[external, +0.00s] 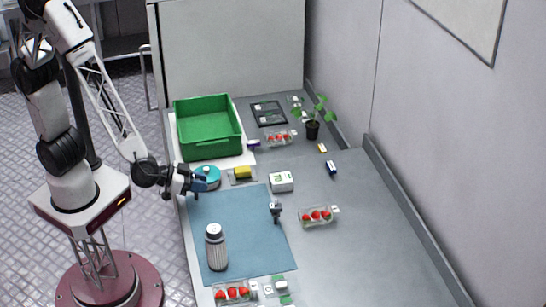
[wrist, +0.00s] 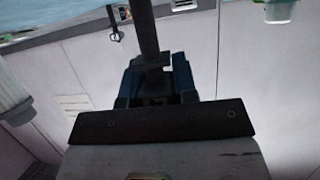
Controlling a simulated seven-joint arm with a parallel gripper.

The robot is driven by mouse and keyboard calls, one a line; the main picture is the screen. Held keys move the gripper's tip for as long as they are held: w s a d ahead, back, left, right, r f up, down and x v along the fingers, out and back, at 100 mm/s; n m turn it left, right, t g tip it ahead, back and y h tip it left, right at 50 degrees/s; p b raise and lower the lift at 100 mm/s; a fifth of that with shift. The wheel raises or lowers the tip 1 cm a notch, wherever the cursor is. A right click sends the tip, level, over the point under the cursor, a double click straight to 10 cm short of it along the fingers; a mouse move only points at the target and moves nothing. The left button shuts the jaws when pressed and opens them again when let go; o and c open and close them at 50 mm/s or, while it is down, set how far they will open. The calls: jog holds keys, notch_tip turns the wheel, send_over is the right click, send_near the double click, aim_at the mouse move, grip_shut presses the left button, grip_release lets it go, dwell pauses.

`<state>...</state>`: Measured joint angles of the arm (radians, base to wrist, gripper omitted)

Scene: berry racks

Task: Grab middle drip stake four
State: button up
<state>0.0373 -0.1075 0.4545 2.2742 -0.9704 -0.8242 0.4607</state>
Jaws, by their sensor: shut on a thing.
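My gripper (external: 199,184) is low at the left edge of the work table in the external view, just beside a round teal object (external: 210,172). In the wrist view its blue fingers (wrist: 157,85) are closed around the lower end of a dark, thin stake-like rod (wrist: 148,32), which runs up out of the frame. No number shows on the rod, so I cannot tell whether it is stake four or the middle one. In the external view the rod is too small to make out.
A blue mat (external: 232,225) lies in front of my gripper, with a ribbed bottle (external: 216,252) and a small grey tool (external: 276,210) on it. A green crate (external: 208,150) stands behind. Strawberry packs (external: 318,216) and a potted plant (external: 312,130) are farther right.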

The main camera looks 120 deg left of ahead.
jog(key=s+d+r, duration=0.2)
jog(key=s, duration=1.4)
jog(key=shift+r, duration=0.25)
jog(key=shift+d, duration=0.1)
jog(key=shift+w, duration=0.2)
